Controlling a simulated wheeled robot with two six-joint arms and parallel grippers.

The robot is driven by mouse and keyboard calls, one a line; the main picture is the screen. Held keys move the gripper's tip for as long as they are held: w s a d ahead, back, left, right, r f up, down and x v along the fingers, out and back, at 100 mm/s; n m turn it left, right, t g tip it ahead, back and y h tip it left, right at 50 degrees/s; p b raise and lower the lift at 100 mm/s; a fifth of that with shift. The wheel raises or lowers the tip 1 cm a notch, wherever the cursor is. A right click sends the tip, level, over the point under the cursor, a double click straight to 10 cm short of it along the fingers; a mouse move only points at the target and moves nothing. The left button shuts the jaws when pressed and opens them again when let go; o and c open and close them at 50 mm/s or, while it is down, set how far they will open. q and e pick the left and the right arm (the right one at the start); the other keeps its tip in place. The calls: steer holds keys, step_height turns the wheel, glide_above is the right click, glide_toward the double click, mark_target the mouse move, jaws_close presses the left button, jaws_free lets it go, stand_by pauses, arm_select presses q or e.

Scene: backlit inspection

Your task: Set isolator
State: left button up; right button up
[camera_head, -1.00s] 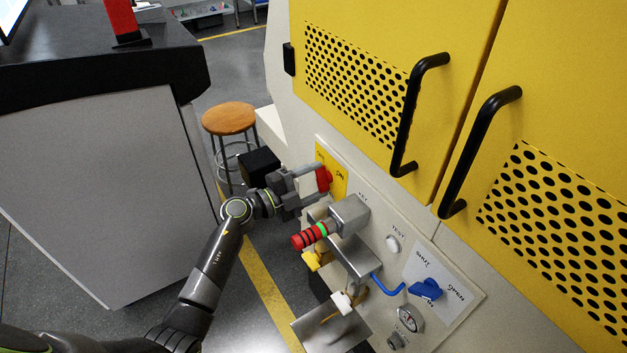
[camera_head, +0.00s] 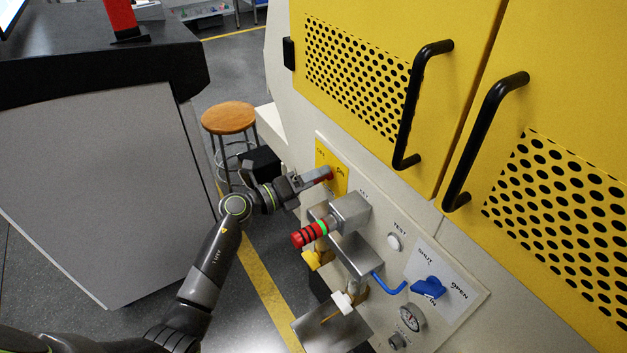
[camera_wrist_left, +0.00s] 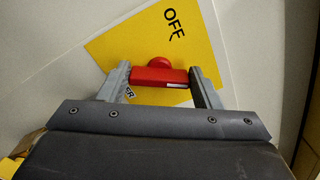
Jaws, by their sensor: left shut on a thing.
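The isolator is a red handle (camera_head: 330,173) on a yellow plate (camera_head: 333,160) at the upper left of the panel. The plate carries ON and OFF marks. My left gripper (camera_head: 322,176) is shut on the handle and hides most of it in the head view. In the left wrist view the red handle (camera_wrist_left: 155,77) lies crosswise between the two fingers, with its round knob toward the OFF mark on the yellow plate (camera_wrist_left: 135,40). My right gripper is in neither view.
Beside the isolator, a metal box (camera_head: 349,212) and a red-black plug with a green ring (camera_head: 310,234) stick out. Lower are a white test button (camera_head: 394,242), a blue valve handle (camera_head: 429,288) and a gauge (camera_head: 411,317). A stool (camera_head: 228,118) stands behind.

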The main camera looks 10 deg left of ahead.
arm_select(q)
steer(key=shift+f+m+b, duration=0.1)
steer(key=shift+m+b, duration=0.3)
steer(key=shift+m, duration=0.9)
steer(key=o, duration=1)
steer(key=shift+s, duration=0.1)
steer(key=b+v, duration=0.2)
steer(key=v, duration=1.5)
steer(key=shift+b, duration=0.3)
